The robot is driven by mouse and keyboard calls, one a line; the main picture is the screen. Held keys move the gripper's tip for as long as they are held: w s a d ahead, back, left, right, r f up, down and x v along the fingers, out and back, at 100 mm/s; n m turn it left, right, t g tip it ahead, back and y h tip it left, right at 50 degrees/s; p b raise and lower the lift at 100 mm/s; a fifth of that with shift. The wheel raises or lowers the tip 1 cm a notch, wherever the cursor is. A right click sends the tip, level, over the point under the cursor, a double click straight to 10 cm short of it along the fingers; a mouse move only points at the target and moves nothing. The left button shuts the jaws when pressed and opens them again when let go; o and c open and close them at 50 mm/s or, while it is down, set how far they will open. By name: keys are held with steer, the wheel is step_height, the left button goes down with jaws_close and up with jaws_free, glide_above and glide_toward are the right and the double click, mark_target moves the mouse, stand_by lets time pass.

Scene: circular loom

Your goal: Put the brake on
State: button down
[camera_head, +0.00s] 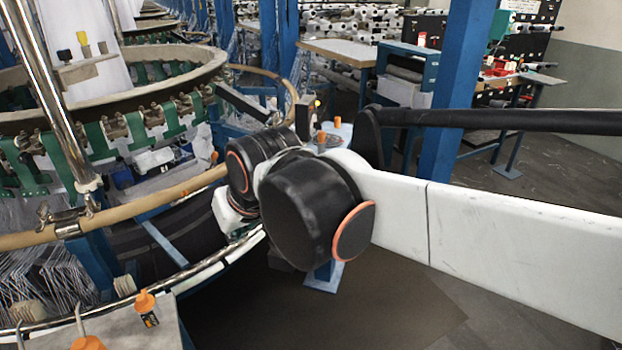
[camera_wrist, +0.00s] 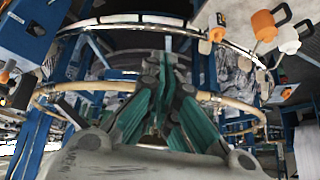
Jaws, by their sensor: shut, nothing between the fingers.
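My gripper (camera_wrist: 158,110) shows in the wrist view with its green-padded fingers together and nothing between them. In the head view the gripper is hidden behind my arm's black joints. The circular loom (camera_head: 130,85) stands on the left of the head view. No part is clearly marked as the brake. An orange knob (camera_wrist: 264,25) and a white knob (camera_wrist: 288,40) on bent handles show at the upper right of the wrist view, apart from the fingers. Orange caps (camera_head: 322,136) show on a grey-blue post top just behind my arm in the head view.
A tan tubular rail (camera_head: 150,205) curves around the loom. A blue pillar (camera_head: 458,90) stands behind my arm. Dark floor (camera_head: 400,310) is free in front.

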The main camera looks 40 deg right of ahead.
steer(key=w+d+r+m+p, duration=0.1)
steer(key=w+r, duration=0.2)
steer(key=w, duration=0.2)
steer(key=w+r+m+p, duration=0.1)
steer(key=w+r+p, duration=0.15)
steer(key=w, duration=0.35)
steer(key=w+d+m+g, duration=0.1)
steer(key=w+d+m, duration=0.2)
steer(key=w+d, duration=0.7)
steer(key=w+d+f+m+g+p, duration=0.1)
steer(key=d+f, duration=0.4)
steer(key=d, duration=0.6)
steer(key=w+d+f+m+g+h+p, duration=0.1)
steer(key=d+f, duration=0.4)
steer(key=d, duration=0.6)
steer(key=w+d+f+m+g+p, duration=0.1)
steer(key=d+f+m, duration=0.4)
steer(key=d, duration=0.6)
steer(key=shift+w+d+f+h, duration=0.2)
steer(key=shift+w+d+h, duration=0.15)
steer(key=shift+w, duration=0.3)
steer(key=shift+f, duration=0.1)
steer(key=s+a+b+x, duration=0.1)
steer(key=b+x, duration=0.3)
steer(key=x, duration=0.8)
steer(key=shift+w+a+f, duration=0.15)
steer(key=shift+a+f, duration=0.45)
steer(key=shift+a, duration=0.15)
